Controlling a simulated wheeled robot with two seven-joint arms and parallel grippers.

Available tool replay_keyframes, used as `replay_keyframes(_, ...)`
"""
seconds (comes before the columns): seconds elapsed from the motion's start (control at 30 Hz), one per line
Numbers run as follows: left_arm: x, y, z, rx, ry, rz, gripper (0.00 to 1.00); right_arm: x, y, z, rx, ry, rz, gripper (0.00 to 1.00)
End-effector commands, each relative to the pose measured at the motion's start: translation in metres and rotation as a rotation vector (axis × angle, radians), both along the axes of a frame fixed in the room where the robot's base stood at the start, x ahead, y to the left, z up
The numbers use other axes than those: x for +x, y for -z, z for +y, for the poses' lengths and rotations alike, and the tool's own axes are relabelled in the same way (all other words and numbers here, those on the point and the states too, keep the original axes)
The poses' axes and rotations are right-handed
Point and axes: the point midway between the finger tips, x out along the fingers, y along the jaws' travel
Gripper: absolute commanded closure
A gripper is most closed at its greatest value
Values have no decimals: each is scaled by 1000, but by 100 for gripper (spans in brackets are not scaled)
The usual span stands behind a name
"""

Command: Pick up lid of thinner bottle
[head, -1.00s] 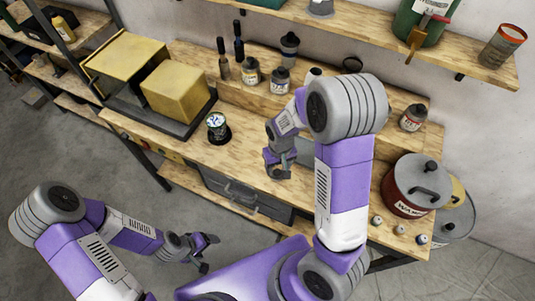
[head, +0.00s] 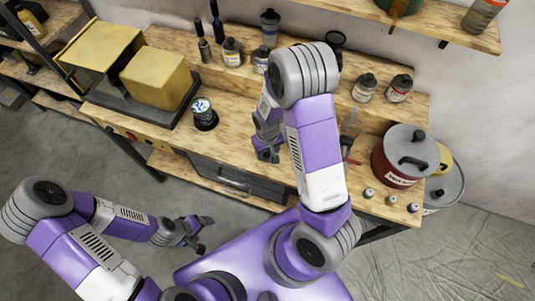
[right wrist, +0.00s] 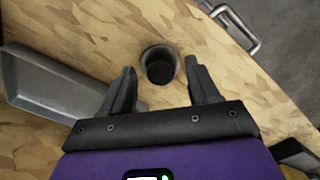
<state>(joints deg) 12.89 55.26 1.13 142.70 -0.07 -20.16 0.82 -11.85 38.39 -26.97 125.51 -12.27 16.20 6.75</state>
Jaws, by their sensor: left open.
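My right gripper (right wrist: 160,68) points down at the wooden bench top, its two fingers apart. Between and just beyond its fingertips stands a small round dark grey piece (right wrist: 160,64), hollow-looking with a black middle; it may be the lid, but I cannot tell for sure. No finger visibly grips it. In the head view the right gripper (head: 267,152) is low over the bench's front part and hides that piece. Several dark-capped bottles (head: 364,88) stand at the back; I cannot read which holds thinner. My left gripper (head: 190,232) is open and empty, off the bench's front.
A grey metal tray (right wrist: 55,85) lies left of the right gripper in the wrist view. A drawer handle (right wrist: 238,30) shows beyond the bench edge. A dark can (head: 204,114), yellow box (head: 157,82), red pot (head: 397,158) and scraper-like tool (head: 350,135) stand around the bench.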

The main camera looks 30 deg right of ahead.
Motion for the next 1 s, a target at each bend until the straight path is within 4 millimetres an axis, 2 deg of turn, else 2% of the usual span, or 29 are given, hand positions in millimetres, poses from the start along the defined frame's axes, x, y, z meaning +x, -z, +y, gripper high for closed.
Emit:
replay_keyframes(0.03,0,0,0,0,0,0,23,0,0,0,0,0,0,45)
replay_keyframes(0.3,0,0,0,0,0,0,23,0,0,0,0,0,0,87)
replay_keyframes(0.4,0,0,0,0,0,0,23,0,0,0,0,0,0,99)
replay_keyframes(0.67,0,-1,0,0,0,0,23,0,-5,0,0,0,-1,99)
replay_keyframes(0.77,0,-2,0,0,0,0,23,1,-18,0,1,-1,-5,99)
replay_keyframes(1.0,0,-8,0,0,0,0,23,2,-67,1,1,0,-7,99)
